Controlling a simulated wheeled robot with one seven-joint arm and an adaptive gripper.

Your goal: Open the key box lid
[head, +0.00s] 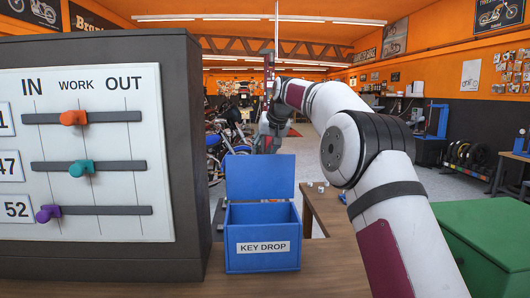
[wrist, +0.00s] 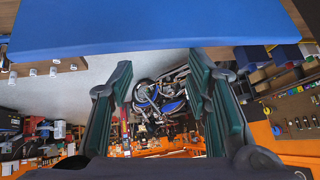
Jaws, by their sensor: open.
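The blue key box (head: 263,255), labelled KEY DROP, stands on the wooden bench top. Its blue lid (head: 260,176) is raised about upright at the back, and the box's dark inside shows from above. My gripper (head: 268,138) is above and behind the raised lid, partly hidden by the arm and hard to make out in the head view. In the wrist view my gripper (wrist: 160,78) has its two fingers wide apart with nothing between them. A broad blue surface (wrist: 150,30), seemingly the lid, lies beyond the fingertips and looks apart from them.
A dark board (head: 90,150) with IN, WORK and OUT sliders stands close on the left. A green box (head: 490,240) is at the right. Small pale objects (head: 320,186) sit on the bench behind the key box. Motorcycles (head: 225,145) stand on the floor beyond.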

